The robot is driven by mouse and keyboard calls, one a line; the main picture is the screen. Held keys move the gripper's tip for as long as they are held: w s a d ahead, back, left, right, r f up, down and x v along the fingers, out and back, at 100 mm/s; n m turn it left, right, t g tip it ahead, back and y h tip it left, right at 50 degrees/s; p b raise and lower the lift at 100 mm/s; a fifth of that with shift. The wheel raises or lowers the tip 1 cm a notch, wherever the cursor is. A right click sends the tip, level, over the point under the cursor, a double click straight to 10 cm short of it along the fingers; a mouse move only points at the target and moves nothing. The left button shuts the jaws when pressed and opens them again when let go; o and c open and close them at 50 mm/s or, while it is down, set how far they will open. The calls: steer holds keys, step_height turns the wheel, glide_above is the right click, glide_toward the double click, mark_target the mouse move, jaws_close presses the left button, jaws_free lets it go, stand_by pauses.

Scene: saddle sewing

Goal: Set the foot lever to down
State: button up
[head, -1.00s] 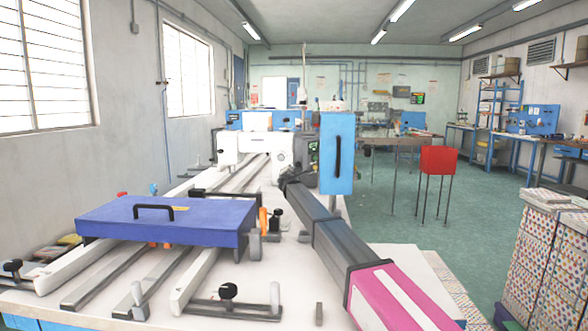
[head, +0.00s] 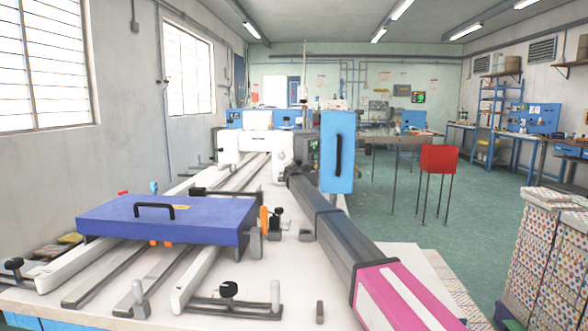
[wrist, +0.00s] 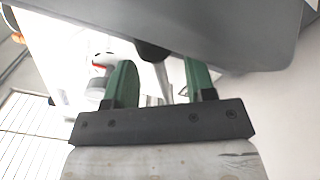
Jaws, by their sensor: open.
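My gripper (wrist: 158,66) shows in the wrist view as two green fingers, apart, on a dark mount. A dark knob on a thin grey rod (wrist: 162,80) shows between the fingers; it looks like the foot lever, but I cannot tell its position or whether a finger touches it. The rod stands beneath a large grey machine body (wrist: 235,35). In the head view the white sewing machine (head: 250,148) stands at the far end of the rails. My gripper and the lever are hidden there, with my arm reaching toward the machine.
A blue upright panel with a black handle (head: 337,150) stands right of the machine, close to my arm. A blue box with a black handle (head: 170,218) lies across the rails at front left. A red box on legs (head: 439,159) stands clear at right.

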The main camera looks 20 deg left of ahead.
jaws_close()
steer(key=shift+d, duration=0.1)
